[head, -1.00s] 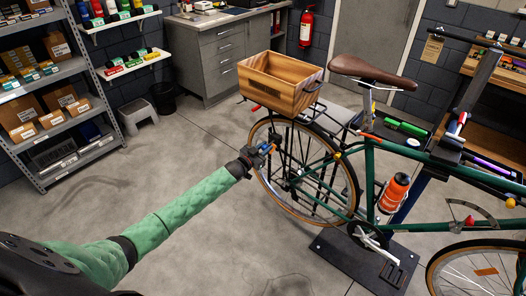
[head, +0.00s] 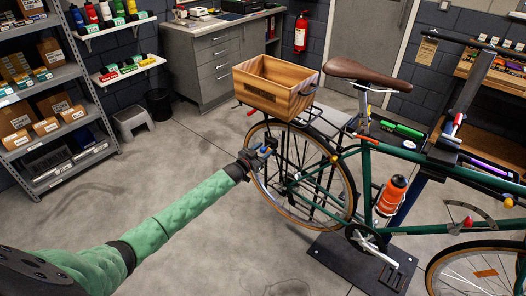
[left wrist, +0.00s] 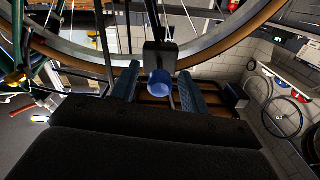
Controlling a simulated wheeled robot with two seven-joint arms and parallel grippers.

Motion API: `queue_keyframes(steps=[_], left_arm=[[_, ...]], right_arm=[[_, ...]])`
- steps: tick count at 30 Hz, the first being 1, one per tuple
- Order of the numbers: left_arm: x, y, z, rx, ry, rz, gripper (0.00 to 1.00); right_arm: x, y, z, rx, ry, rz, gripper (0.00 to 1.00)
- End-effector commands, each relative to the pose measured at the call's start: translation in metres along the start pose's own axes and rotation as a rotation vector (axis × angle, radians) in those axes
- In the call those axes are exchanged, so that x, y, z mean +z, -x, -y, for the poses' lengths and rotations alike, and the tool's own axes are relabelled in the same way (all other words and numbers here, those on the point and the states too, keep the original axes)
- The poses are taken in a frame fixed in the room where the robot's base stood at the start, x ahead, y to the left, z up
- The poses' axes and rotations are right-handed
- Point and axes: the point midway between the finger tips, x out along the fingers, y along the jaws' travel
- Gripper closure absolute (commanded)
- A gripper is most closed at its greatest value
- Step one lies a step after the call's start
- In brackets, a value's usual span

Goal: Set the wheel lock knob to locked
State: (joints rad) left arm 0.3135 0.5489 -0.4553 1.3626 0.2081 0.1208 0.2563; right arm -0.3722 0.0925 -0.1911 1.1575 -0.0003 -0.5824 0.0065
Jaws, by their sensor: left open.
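My left gripper (head: 264,150) is at the left side of the bicycle's rear wheel (head: 255,180) in the head view. In the left wrist view its two blue fingers (left wrist: 155,88) are open. A round blue knob (left wrist: 160,84) sits between them, below a dark bracket (left wrist: 158,55) at the wheel rim. I cannot tell whether the fingers touch the knob, and no lock marking can be read. In the head view the knob cannot be told apart from the fingers. My right gripper is out of view.
A wooden crate (head: 275,88) sits on the rear rack above the wheel. The green bicycle frame (head: 450,170) and a black stand base (head: 350,262) are to the right. Shelves (head: 45,110) stand far left.

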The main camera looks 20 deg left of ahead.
Motion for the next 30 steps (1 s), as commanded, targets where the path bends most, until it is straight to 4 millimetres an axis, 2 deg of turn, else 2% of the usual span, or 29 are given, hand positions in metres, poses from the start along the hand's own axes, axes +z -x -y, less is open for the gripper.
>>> queue_keyframes(steps=[4, 7, 18, 24, 30], left_arm=[[0.003, 0.011, 0.0, 0.0, 0.0, 0.0, 0.55], [0.004, 0.023, 0.0, 0.001, -0.001, 0.001, 0.55], [0.004, 0.068, 0.0, 0.0, 0.0, 0.002, 0.55], [0.002, 0.077, 0.0, 0.0, 0.0, 0.001, 0.55], [0.001, 0.077, 0.0, 0.0, 0.0, 0.001, 0.55]], right_arm=[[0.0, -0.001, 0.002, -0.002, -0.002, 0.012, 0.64], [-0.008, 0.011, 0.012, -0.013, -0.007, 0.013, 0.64], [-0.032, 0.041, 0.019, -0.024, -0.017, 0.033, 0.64], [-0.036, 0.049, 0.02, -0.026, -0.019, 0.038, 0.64], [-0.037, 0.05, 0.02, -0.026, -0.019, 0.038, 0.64]])
